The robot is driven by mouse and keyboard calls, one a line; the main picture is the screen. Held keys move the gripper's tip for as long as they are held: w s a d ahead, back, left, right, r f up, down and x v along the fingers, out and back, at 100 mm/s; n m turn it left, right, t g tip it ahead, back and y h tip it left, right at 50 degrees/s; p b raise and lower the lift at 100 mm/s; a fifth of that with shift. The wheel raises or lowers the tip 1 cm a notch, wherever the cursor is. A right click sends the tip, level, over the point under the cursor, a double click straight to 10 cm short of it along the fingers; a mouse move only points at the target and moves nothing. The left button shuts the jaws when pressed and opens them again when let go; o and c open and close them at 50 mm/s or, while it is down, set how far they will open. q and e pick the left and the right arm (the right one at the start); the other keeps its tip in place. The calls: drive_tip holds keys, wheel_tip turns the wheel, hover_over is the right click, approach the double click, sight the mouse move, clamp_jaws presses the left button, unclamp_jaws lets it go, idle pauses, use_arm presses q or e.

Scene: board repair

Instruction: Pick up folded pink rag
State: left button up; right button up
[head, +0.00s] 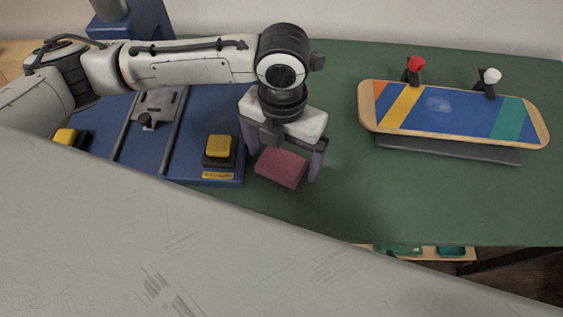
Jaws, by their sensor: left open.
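The folded pink rag (281,167) lies on the green tabletop as a flat dark-pink block, just right of the blue machine base. My left gripper (283,168) comes down from above with its jaws open. One finger is on the left side of the rag and the other on its right side. The gripper body hides part of the rag's far side. I cannot tell whether the fingers touch the rag or the table. My right gripper is not in view.
A blue machine base (205,165) with yellow buttons stands left of the rag. A striped skateboard deck (450,112) rests on a dark stand at right, with red and white knobs behind. A large grey surface covers the foreground. Green tabletop (400,200) is clear right of the rag.

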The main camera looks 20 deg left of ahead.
sight(283, 160)
use_arm(q)
drive_tip(key=c, duration=1.2)
drive_tip(key=shift+r, duration=0.1)
wheel_tip(283, 160, up, 10)
drive_tip(key=p, duration=0.1)
